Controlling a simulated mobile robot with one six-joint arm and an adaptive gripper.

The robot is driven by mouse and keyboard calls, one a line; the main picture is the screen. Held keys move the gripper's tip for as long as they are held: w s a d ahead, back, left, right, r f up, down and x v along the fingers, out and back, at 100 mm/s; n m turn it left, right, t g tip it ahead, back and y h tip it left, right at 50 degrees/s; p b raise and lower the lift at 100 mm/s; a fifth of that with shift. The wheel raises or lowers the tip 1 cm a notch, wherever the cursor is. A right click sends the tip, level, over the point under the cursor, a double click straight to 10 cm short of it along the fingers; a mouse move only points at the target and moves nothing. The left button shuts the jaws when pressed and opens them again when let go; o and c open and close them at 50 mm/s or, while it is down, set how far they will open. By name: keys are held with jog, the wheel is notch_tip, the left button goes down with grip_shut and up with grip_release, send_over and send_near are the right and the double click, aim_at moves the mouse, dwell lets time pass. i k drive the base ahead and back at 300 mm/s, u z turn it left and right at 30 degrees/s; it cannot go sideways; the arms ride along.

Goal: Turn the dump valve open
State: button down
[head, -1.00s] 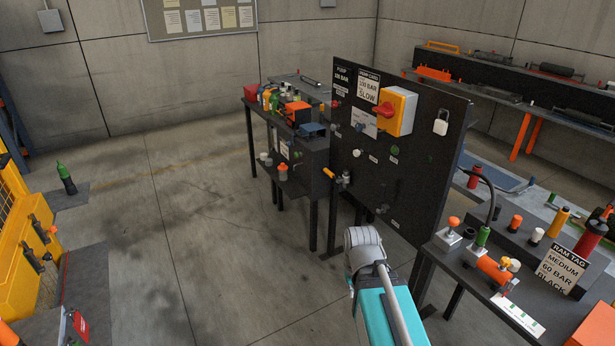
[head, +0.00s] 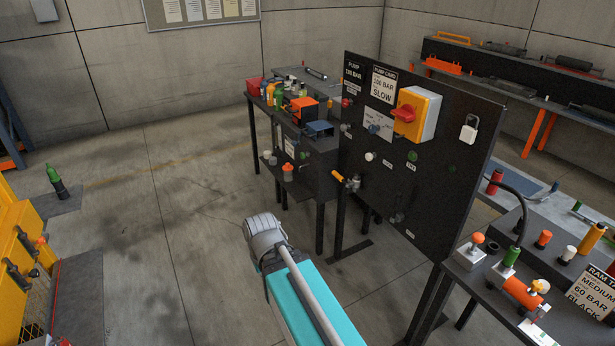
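A black upright panel (head: 375,130) stands right of centre. At its left edge is a small metal valve fitting (head: 353,182) with an orange-yellow handle (head: 338,177) pointing up and to the left. This looks like the dump valve, but I cannot read a label for it. My arm, a teal link with a grey rounded joint, reaches up from the bottom centre. The joint appears in front of and below the panel, left of it in the picture. My gripper is not in view, so I see nothing touching the handle.
The panel carries a yellow box with a red rotary switch (head: 403,113), a white padlock (head: 469,129) and several small knobs. A cluttered bench (head: 300,150) stands behind it on the left. A bench with a ram tag (head: 592,290) is at right. The floor at left centre is clear.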

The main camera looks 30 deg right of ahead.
aim_at(348, 184)
jog(key=z, duration=0.05)
jog(key=i, duration=0.7)
jog(key=z, duration=0.55)
jog(key=i, duration=0.45)
jog(key=z, duration=0.5)
